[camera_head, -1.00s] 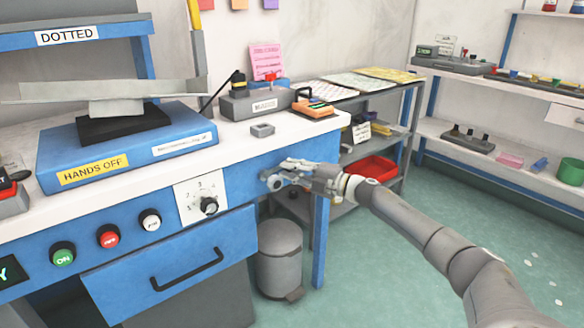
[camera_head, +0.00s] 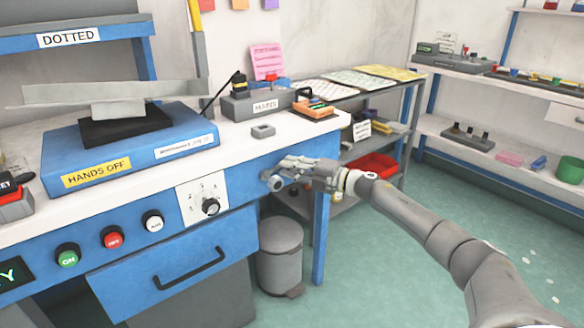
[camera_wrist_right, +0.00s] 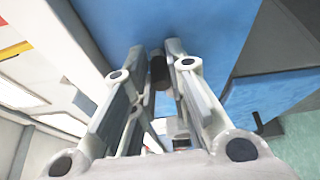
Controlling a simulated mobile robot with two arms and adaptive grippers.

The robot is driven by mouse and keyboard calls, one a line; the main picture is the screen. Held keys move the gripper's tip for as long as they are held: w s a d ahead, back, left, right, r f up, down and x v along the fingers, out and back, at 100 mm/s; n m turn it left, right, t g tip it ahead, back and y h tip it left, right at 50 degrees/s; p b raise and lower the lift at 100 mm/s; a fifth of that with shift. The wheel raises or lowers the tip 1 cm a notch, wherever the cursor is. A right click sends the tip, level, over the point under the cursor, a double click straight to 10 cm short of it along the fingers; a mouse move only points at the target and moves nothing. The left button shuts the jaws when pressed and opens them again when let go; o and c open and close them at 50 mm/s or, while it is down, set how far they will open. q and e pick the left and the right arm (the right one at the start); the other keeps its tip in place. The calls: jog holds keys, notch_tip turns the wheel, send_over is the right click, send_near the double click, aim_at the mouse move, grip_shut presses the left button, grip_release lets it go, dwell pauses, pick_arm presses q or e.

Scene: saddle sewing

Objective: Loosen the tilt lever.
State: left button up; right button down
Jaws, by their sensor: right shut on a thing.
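My right gripper (camera_head: 276,178) is at the right end of the blue bench front, just below the worktop edge. In the right wrist view its two fingers (camera_wrist_right: 160,62) point at the blue panel. They are shut on a short dark cylindrical piece, which looks like the tilt lever (camera_wrist_right: 159,72). The rest of the lever is hidden by the fingers, and its angle cannot be told. In the head view the fingers cover the lever. My left gripper is not in view.
A numbered dial (camera_head: 210,206) and white, red and green buttons sit left of my gripper on the bench front. A drawer (camera_head: 175,275) is below them. A grey bin (camera_head: 281,255) stands under the gripper. A shelf unit (camera_head: 398,135) stands behind my right arm.

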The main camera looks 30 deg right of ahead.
jog(key=c, duration=1.4)
grip_release()
jog(key=shift+a, duration=0.1)
jog(key=shift+v, duration=6)
jog(key=shift+f, duration=0.15)
